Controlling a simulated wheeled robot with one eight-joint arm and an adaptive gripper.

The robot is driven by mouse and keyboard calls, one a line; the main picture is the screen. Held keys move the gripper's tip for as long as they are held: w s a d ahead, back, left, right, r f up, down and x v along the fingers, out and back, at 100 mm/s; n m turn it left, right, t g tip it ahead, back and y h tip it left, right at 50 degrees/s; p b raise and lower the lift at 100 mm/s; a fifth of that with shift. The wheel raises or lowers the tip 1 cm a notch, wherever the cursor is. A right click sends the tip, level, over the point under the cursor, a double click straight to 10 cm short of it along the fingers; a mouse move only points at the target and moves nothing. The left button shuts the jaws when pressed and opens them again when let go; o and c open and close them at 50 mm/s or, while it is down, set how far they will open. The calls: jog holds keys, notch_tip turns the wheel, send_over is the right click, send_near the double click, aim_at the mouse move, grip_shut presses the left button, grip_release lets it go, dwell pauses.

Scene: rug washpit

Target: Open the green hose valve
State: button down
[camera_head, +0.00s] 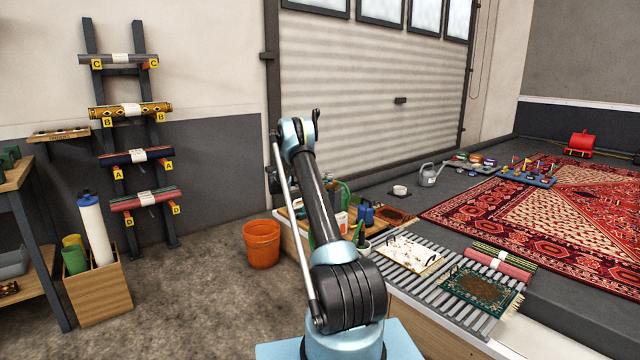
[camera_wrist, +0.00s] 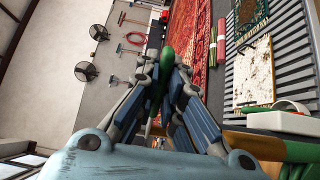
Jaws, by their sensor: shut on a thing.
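A slim green part, which looks like the handle of the green hose valve (camera_wrist: 164,66), stands between the fingers of my gripper (camera_wrist: 160,85) in the wrist view. My gripper is shut on it, with the finger pads on both sides. The rest of the valve is hidden by the fingers, so I cannot tell how far it is turned. In the head view my arm reaches over the area left of the platform and hides most of the gripper and the valve.
An orange bucket (camera_head: 262,244) stands on the floor left of my arm. A slatted grate (camera_head: 410,285) with rug samples lies to the right. A grey watering can (camera_head: 430,174) and a large red rug (camera_head: 560,212) are beyond. Green hose (camera_wrist: 300,153) shows at the wrist view's lower right.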

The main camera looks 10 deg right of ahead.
jog(key=shift+w+d+f, duration=0.1)
jog(key=shift+d, duration=0.1)
jog(key=c, duration=1.7)
grip_release()
jog(key=shift+f, duration=0.1)
jog(key=shift+a, duration=0.1)
